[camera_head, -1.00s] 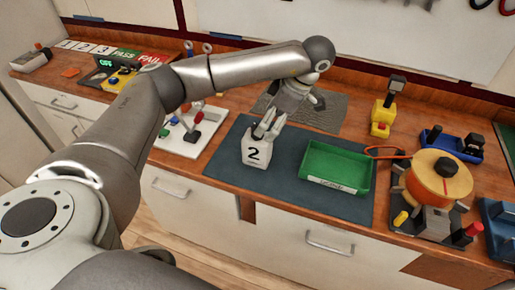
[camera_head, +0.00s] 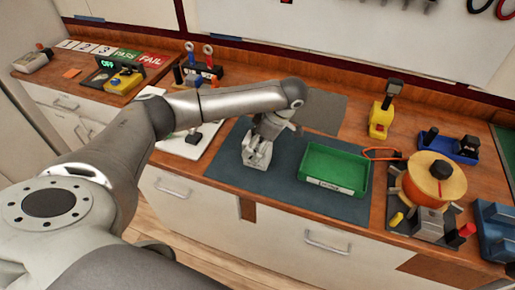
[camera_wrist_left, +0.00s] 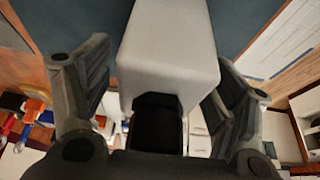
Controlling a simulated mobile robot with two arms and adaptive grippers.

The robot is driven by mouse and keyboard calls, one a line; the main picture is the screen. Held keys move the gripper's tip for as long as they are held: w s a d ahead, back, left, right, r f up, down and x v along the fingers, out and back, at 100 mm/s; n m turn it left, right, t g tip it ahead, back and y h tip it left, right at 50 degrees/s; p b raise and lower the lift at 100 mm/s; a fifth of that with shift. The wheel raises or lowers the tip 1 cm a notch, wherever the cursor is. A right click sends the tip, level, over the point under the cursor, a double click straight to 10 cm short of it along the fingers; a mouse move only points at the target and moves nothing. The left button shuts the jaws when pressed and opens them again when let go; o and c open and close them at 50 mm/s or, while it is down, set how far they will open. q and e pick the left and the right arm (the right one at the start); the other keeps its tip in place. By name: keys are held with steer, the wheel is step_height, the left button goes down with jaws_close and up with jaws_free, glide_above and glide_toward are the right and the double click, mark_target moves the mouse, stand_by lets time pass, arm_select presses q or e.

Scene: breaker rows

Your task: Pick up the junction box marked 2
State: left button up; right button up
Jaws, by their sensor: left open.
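The junction box is a pale grey-white block, large in the left wrist view (camera_wrist_left: 170,45). It lies between the two spread dark fingers of my left gripper (camera_wrist_left: 158,88), with gaps visible at its sides. In the head view, my left gripper (camera_head: 257,154) is pointed down over the box's spot on the dark mat (camera_head: 225,171). It mostly hides the box there, and no number is readable on it now. My left gripper is open. My right gripper is not in view.
A green tray (camera_head: 335,190) stands on the mat just right of the gripper. Further right are an orange cable reel (camera_head: 437,172), a yellow block (camera_head: 380,122) and blue trays (camera_head: 496,222). A white board (camera_head: 186,146) lies to the left.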

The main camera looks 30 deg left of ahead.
arm_select(q)
steer(key=c, duration=1.4)
steer(key=shift+c, duration=0.2)
steer(key=shift+r, duration=0.1)
